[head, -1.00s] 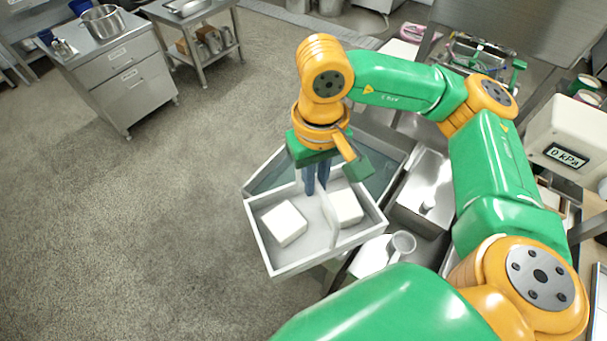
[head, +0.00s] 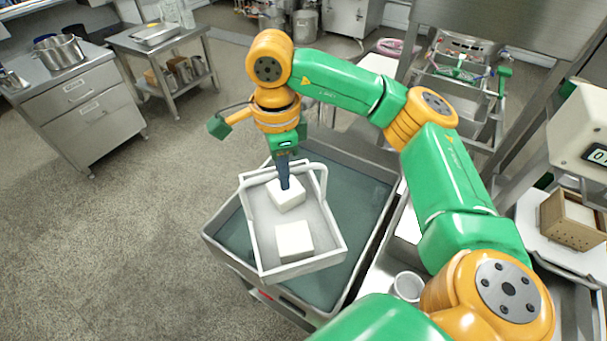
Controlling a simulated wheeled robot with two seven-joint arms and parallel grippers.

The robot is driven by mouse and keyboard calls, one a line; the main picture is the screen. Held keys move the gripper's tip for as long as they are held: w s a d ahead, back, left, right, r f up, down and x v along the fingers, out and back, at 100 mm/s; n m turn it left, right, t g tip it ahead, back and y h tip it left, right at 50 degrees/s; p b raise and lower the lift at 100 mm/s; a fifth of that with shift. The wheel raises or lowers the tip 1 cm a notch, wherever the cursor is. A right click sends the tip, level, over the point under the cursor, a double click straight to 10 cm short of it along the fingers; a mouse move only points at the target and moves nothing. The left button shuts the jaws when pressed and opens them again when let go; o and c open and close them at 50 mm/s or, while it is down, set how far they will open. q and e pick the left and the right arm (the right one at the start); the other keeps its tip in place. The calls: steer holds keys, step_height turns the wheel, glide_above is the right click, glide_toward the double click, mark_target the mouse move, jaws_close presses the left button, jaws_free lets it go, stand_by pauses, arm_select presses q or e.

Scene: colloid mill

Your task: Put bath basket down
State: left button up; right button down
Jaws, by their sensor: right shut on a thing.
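I cannot tell whether the basket touches the liquid or the bath. My left gripper is out of view.
A metal counter with a white cup (head: 407,286) lies right of the bath. Steel cabinets (head: 85,105) stand far left. The floor on the left is clear.

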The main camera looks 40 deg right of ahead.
mark_target(299, 184)
steer(key=w+d+f+m+b, duration=0.1)
steer(key=m+b, duration=0.1)
steer(key=m, duration=0.2)
steer(key=w+d+f+m+b, duration=0.1)
steer(key=f+m, duration=0.1)
steer(key=m, duration=0.3)
steer(key=w+d+f+m+b, duration=0.1)
steer(key=f+m+b, duration=0.1)
steer(key=m, duration=0.3)
steer(key=shift+d+f+b, duration=0.1)
steer(key=shift+d+b, duration=0.05)
steer(key=shift+b, duration=0.15)
steer(key=d+f+m+b, duration=0.1)
steer(key=f+m+b, duration=0.1)
steer(key=m, duration=0.2)
steer(key=w+d+f+m+b, duration=0.1)
steer(key=f+m+b, duration=0.1)
steer(key=m, duration=0.2)
steer(key=d+f+m+b, duration=0.1)
steer(key=f+m+b, duration=0.1)
steer(key=m, duration=0.2)
steer(key=shift+w+f, duration=0.15)
steer(key=shift+w, duration=0.1)
steer(key=shift+d+f+m+b, duration=0.2)
steer(key=shift+m+b, duration=0.15)
steer(key=shift+m, duration=0.55)
step_height(299, 184, down, 10)
steer(key=shift+r, duration=0.1)
